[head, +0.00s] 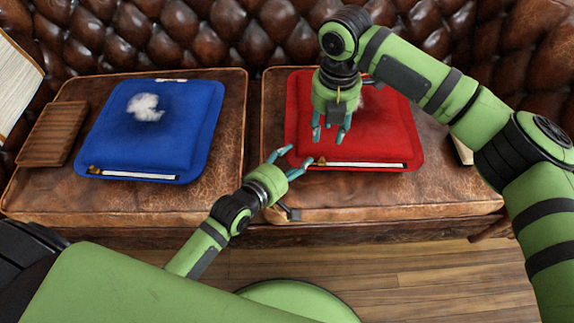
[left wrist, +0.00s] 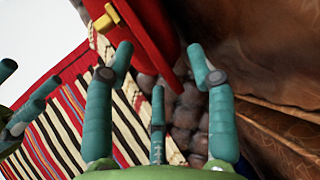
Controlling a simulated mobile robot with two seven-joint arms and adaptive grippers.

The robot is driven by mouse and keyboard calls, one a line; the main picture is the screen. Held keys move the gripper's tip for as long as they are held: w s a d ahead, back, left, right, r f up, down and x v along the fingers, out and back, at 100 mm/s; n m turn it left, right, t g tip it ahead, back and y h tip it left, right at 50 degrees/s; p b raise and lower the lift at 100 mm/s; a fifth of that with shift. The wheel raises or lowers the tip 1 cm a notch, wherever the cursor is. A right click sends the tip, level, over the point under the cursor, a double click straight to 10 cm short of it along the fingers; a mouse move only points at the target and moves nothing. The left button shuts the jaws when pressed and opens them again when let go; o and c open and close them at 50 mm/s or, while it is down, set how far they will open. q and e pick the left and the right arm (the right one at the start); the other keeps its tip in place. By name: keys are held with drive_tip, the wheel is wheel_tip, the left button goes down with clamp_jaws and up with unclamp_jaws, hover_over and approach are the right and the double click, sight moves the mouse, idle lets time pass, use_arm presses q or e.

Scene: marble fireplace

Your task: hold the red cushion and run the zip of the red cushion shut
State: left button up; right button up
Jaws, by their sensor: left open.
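The red cushion (head: 385,130) lies flat on the right leather seat. A pale zip strip (head: 365,165) runs along its front edge, with a small gold zip pull (head: 320,161) at the left end. My left gripper (head: 294,158) is open and empty at the cushion's front left corner, just left of the pull. In the left wrist view, the gold pull (left wrist: 106,18) is beyond the left fingertip, on the red cushion (left wrist: 152,28). My right gripper (head: 331,135) points down over the cushion's front left part, fingers apart; whether they touch the cloth is unclear.
A blue cushion (head: 185,125) with white fluff (head: 146,107) lies on the left seat, beside a brown slatted piece (head: 52,133). White fluff (head: 361,101) shows partly behind my right gripper. A pale object (head: 462,151) sits right of the red cushion. The tufted backrest (head: 250,35) stands behind.

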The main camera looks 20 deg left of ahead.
use_arm(q)
drive_tip(key=shift+c, duration=0.4)
clamp_jaws()
use_arm(e)
drive_tip(key=shift+c, duration=0.4)
use_arm(q)
drive_tip(key=shift+f, duration=0.2)
use_arm(e)
drive_tip(key=m+g+y, duration=0.1)
drive_tip(key=m+y, duration=0.3)
drive_tip(key=m, duration=0.7)
approach(323, 158)
use_arm(q)
drive_tip(key=shift+s+f, duration=0.1)
use_arm(e)
drive_tip(key=x, duration=0.8)
drive_tip(key=shift+f, duration=0.2)
clamp_jaws()
